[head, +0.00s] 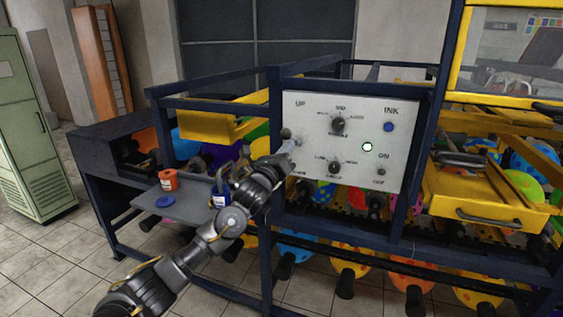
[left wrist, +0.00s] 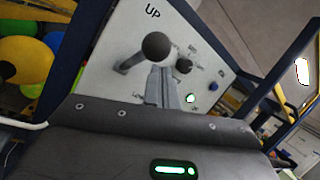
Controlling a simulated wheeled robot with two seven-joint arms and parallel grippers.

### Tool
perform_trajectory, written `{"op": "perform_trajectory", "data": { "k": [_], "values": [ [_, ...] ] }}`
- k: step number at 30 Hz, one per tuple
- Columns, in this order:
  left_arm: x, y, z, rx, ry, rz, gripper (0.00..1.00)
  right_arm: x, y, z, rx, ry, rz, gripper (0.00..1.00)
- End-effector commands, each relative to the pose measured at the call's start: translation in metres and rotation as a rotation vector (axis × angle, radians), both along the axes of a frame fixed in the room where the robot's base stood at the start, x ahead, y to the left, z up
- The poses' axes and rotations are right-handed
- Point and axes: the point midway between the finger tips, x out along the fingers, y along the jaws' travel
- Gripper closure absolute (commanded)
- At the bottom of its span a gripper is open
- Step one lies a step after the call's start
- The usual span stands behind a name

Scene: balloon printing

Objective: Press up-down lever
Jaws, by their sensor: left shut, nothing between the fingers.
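The up-down lever (head: 286,133) has a dark round knob and stands at the left edge of the white control panel (head: 355,165), below the word UP. In the left wrist view the knob (left wrist: 156,46) is large and close, with its grey stem (left wrist: 130,63) running back to the panel. My left gripper (head: 290,147) is shut and empty, with its fingertips at the lever. In the left wrist view the fingertips (left wrist: 162,72) are just below the knob in the picture; I cannot tell whether they touch it. My right gripper is not in view.
The panel also carries dark dials (head: 338,125), a blue INK button (head: 388,127) and a lit green light (head: 367,147). A dark blue frame (head: 274,110) borders the panel. A shelf (head: 150,198) on the left holds an orange container (head: 168,181) and a blue one (head: 220,192).

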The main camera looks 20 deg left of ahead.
Motion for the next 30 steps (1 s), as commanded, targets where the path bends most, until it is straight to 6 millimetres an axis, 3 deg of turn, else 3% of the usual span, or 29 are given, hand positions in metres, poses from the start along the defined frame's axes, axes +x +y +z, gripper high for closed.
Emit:
{"op": "perform_trajectory", "data": {
  "k": [12,30],
  "values": [
    [0.011,0.003,0.038,-0.008,-0.016,0.006,1.00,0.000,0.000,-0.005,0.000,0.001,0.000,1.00],
    [0.013,-0.001,0.045,-0.008,-0.020,-0.002,1.00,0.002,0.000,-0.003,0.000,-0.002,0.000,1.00]
  ]
}}
